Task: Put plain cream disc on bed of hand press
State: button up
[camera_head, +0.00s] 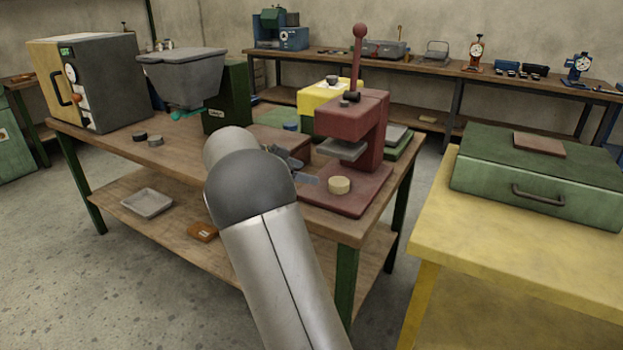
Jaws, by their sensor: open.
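The plain cream disc (339,186) is a short, thick round piece. It sits on the flat red bed (354,200) of the hand press (366,122), toward its front left, below and in front of the grey pressing plate. The press has a tall lever with a round knob. My gripper (309,179) is open, just left of the disc at the bed's left edge. A small gap shows between its visible fingertip and the disc.
The wooden bench (122,163) also carries a grey hopper machine (183,75), a box-shaped oven (92,82), dark discs (147,138) and a yellow device (318,95) behind the press. A yellow table (500,250) with a green case (535,180) stands at right.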

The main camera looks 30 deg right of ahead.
jog(key=shift+a+r, duration=0.1)
jog(key=shift+a, duration=0.1)
jog(key=shift+s, duration=0.1)
jog(key=s+a+f+n+y, duration=0.4)
jog(key=s+a+n, duration=0.2)
jog(key=s, duration=0.5)
jog(key=s+a+f+n+y, duration=0.4)
jog(key=s+a+n, duration=0.3)
jog(key=s+a, duration=0.3)
jog(key=s+a+f+n+t+y, duration=0.1)
jog(key=s+a+f+n+y, duration=0.3)
jog(key=s+a, duration=0.5)
jog(key=s+f+n, duration=0.1)
jog(key=s+n, duration=0.1)
jog(key=s, duration=0.1)
jog(key=shift+s+n, duration=0.4)
